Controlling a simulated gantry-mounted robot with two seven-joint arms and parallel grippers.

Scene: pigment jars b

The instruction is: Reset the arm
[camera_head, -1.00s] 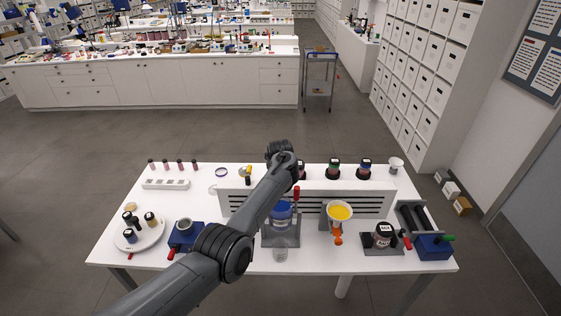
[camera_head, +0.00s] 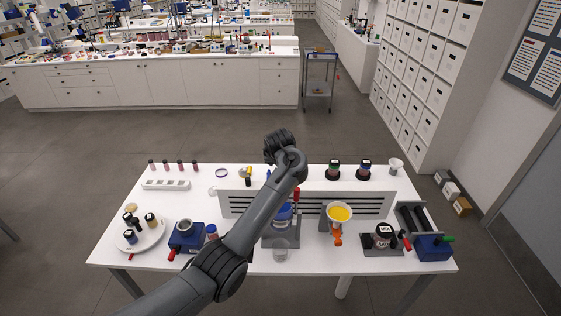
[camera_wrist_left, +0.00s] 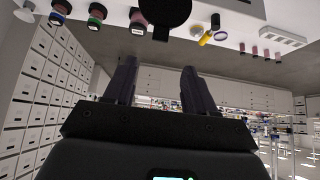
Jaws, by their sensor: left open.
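My left arm (camera_head: 262,212) comes in from the lower left and reaches across the table toward its far side. Its hand (camera_head: 278,143) is raised above the back of the table, and its fingers cannot be made out in the head view. In the left wrist view my left gripper (camera_wrist_left: 160,78) has its two dark fingers spread apart with nothing between them. The table, with its jars, shows along the top of that view, beyond the fingertips. My right gripper is in neither view.
The white table (camera_head: 110,250) holds a round plate (camera_head: 155,236) with small jars, a blue device (camera_head: 186,238), a slotted panel (camera_head: 370,204), a yellow-filled funnel (camera_head: 340,212) and a dark-lidded jar (camera_head: 383,236). Dark-based jars (camera_head: 333,170) line the back. Open floor lies behind.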

